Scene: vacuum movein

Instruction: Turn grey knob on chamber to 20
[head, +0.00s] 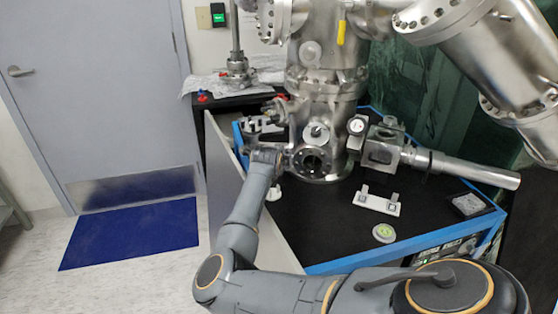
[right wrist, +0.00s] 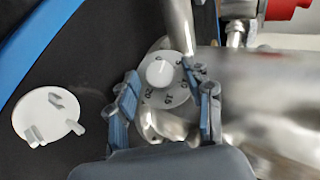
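The steel chamber (head: 325,85) stands at the back of the black table in the head view. Its curved metal (right wrist: 275,95) fills the right of the right wrist view. There, a pale grey-white knob (right wrist: 160,72) sits on a round dial with black numbers; 20 and 15 are readable on its near rim. My right gripper (right wrist: 161,76) is open, its two blue-padded fingers on either side of the dial with gaps to the knob. In the head view my right gripper (head: 260,130) is at the chamber's left side; the knob cannot be made out there. My left gripper is not in view.
A white disc with prongs (right wrist: 47,115) lies on the black surface. A white plate (head: 377,205) and a round green-centred piece (head: 384,233) lie on the table (head: 335,235). A steel tube (head: 470,170) juts right. Red fittings (right wrist: 285,8) are close by the knob.

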